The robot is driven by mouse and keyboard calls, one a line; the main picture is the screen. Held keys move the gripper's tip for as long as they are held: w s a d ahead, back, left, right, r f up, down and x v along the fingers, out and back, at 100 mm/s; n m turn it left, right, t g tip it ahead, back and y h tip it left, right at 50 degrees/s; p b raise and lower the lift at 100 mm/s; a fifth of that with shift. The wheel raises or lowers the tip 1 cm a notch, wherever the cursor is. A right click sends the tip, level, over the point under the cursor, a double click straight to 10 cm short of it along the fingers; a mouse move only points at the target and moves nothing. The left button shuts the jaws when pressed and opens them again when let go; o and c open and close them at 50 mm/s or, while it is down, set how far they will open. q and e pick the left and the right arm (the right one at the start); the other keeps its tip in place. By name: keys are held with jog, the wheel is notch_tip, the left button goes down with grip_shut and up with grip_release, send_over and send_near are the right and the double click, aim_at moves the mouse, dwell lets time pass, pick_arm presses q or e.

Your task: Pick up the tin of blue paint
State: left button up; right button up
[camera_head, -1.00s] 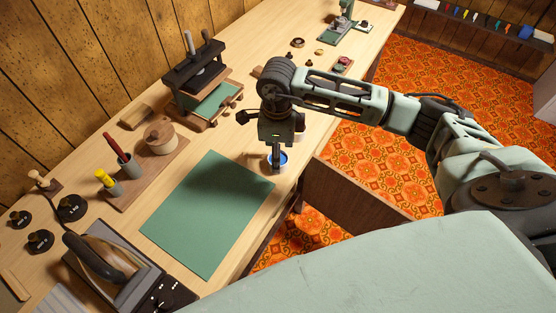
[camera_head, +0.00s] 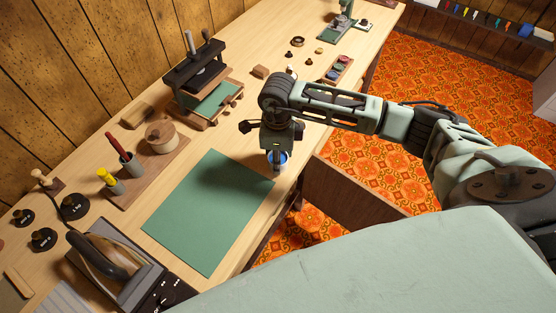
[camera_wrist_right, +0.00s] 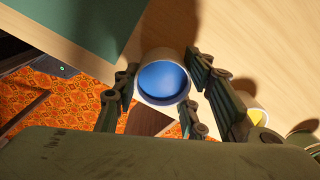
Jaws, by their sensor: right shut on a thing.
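The tin of blue paint (camera_wrist_right: 163,80) is a round pale tin with blue inside, between the fingers of my right gripper (camera_wrist_right: 165,88) in the right wrist view. The fingers are shut on its sides. In the head view the tin (camera_head: 283,158) shows partly behind my right gripper (camera_head: 277,160), beside the right corner of the green mat. I cannot tell whether the tin is clear of the table. My left gripper is not in view.
A tin with yellow (camera_wrist_right: 256,117) stands close to the right fingers. The green mat (camera_head: 207,212) lies flat on the wooden table. A small press (camera_head: 198,75) stands behind. A tray with small round things (camera_head: 338,69) lies at the far edge.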

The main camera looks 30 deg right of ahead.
jog(key=c, duration=0.3)
jog(key=shift+r, duration=0.6)
notch_tip(320, 180, up, 3)
jog(key=shift+w+f+b, duration=0.1)
jog(key=shift+b, duration=0.55)
jog(key=s+d+r+b, duration=0.3)
jog(key=s+d+r, duration=0.25)
jog(key=d, duration=0.45)
jog(key=s+a+r+n, duration=0.2)
jog(key=a+n, duration=0.5)
jog(key=n, duration=0.5)
jog(key=s+a+r+n, duration=0.3)
jog(key=a+n, duration=0.4)
jog(key=n, duration=0.5)
jog(key=shift+n, duration=0.3)
